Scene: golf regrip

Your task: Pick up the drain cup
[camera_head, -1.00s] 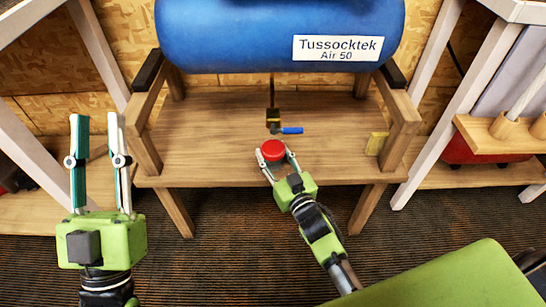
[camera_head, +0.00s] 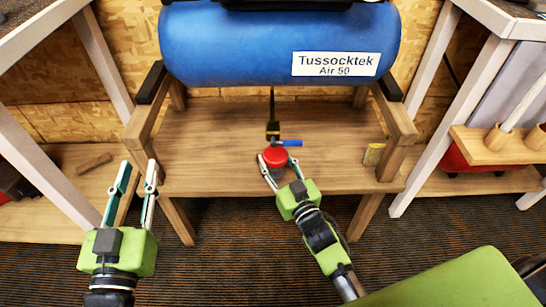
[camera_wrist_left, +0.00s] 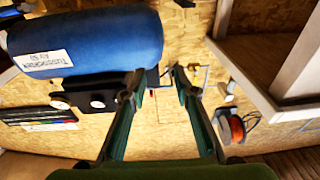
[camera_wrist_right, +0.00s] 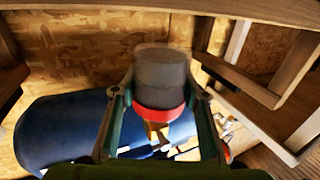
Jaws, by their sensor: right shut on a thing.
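The drain cup (camera_head: 275,157) looks red from above in the head view. It sits between the fingers of my right gripper (camera_head: 276,166), over the wooden bench, just in front of the blue-handled drain valve (camera_head: 288,143). In the right wrist view the drain cup (camera_wrist_right: 160,72) shows a grey body and a red band, with my right fingers shut on either side of it. I cannot tell whether it touches the bench. My left gripper (camera_head: 138,165) is open and empty, left of the bench; its parted fingers also show in the left wrist view (camera_wrist_left: 158,80).
The blue tank (camera_head: 235,45) lies above the wooden bench (camera_head: 215,150), which has raised side frames. The floor in front is clear.

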